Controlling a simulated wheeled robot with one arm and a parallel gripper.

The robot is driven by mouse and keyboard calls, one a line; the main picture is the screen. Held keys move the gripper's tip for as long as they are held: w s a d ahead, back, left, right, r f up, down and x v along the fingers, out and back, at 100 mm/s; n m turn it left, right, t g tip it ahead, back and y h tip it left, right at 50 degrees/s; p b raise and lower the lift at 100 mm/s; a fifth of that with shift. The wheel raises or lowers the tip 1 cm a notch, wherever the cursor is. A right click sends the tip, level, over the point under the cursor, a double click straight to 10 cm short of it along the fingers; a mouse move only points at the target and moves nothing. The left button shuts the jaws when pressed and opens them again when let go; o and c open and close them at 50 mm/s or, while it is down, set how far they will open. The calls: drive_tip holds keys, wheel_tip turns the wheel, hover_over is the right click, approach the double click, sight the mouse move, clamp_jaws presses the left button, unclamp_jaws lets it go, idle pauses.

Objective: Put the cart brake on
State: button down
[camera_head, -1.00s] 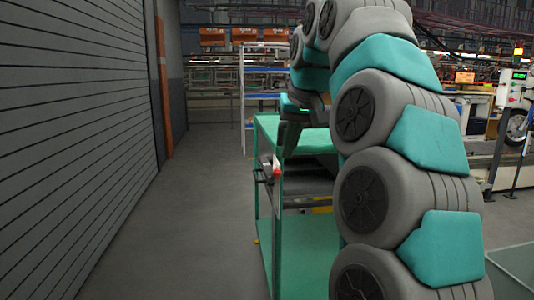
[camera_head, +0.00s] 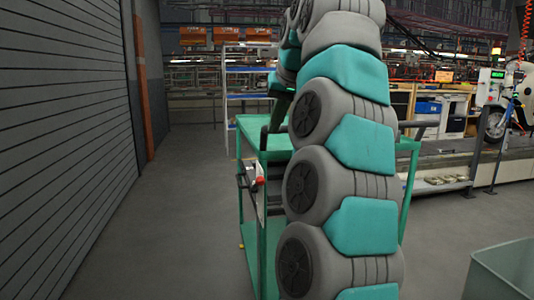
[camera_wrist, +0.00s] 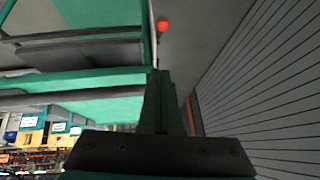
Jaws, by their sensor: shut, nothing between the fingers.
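The green cart (camera_head: 245,123) stands ahead, partly hidden behind my arm in the head view. A small red knob (camera_head: 260,180) shows at the cart's near left side, beside dark bars. In the wrist view, a round red knob (camera_wrist: 162,24) sits just beyond my fingertips, beside a thin pale post, and the green cart frame (camera_wrist: 90,80) lies to its left. My gripper (camera_wrist: 160,78) is shut and empty, apart from the knob. In the head view my gripper (camera_head: 279,112) is mostly hidden by my arm, over the cart top.
A grey slatted wall (camera_head: 65,150) runs along the left, with clear floor (camera_head: 175,210) between it and the cart. A grey-green bin (camera_head: 505,270) stands at the near right. The conveyor line (camera_head: 460,165) with a white vehicle is at the right.

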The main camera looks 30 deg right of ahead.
drive_tip(key=b+x, duration=0.1)
drive_tip(key=x, duration=0.2)
hover_over(264, 181)
wheel_tip(264, 181, down, 6)
drive_tip(key=shift+f, duration=1.65)
drive_tip(key=shift+f, duration=0.1)
